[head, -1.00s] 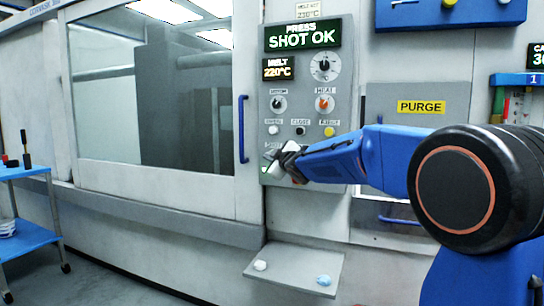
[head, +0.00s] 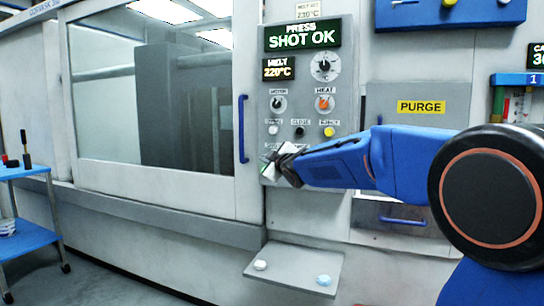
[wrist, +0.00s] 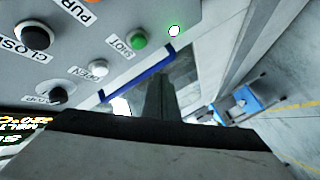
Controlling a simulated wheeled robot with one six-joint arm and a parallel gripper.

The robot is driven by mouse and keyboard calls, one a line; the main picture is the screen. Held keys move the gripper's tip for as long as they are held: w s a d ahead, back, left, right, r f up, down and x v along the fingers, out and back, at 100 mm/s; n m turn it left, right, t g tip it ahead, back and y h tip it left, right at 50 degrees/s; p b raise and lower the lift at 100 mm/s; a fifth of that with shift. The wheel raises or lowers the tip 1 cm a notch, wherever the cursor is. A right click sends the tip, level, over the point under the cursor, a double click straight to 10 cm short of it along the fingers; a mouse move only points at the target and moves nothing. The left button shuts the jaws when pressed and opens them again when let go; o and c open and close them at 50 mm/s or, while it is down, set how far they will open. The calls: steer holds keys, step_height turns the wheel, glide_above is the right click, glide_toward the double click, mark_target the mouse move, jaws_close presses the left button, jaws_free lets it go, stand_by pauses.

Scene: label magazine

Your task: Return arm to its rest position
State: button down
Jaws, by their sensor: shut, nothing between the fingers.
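My blue arm reaches from the right in the head view. My gripper (head: 276,170) is in front of the lower part of the grey control panel (head: 337,100), and it is shut and empty. It covers part of the panel's lowest row. The wrist view shows my gripper (wrist: 155,85) at the bottom middle, with the panel (wrist: 95,25) at the upper left. A green SHOT button (wrist: 137,39) there is uncovered, and a gap shows between it and the fingers. The display (head: 302,38) reads SHOT OK.
A grey PURGE cover (head: 418,98) is on the machine to the right of the panel. A blue door handle (head: 242,128) stands to the left. A small shelf (head: 295,280) with two pale lumps juts out below. A blue cart (head: 35,241) stands at the far left.

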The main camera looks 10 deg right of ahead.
steer(key=s+d+f+m+g+h, duration=0.1)
steer(key=s+d+f+m+g, duration=0.2)
steer(key=s, duration=0.5)
steer(key=s+d+f+m+g+h, duration=0.1)
steer(key=s+d+f+m+h, duration=0.1)
steer(key=s+f, duration=0.45)
steer(key=s+d+f+m+g+h, duration=0.1)
steer(key=s+d+f+m, duration=0.15)
steer(key=s, duration=0.75)
steer(key=s+f+m+g, duration=0.1)
steer(key=s+f+g, duration=0.1)
steer(key=s+f, duration=0.4)
steer(key=s+f+m+g, duration=0.2)
steer(key=s+f, duration=0.4)
steer(key=s, duration=0.7)
steer(key=s+f+m+g+y, duration=0.1)
steer(key=s+f+g, duration=0.2)
steer(key=s+f, duration=0.4)
steer(key=s, duration=0.3)
steer(key=shift+s+a, duration=0.2)
steer(key=shift+s, duration=0.15)
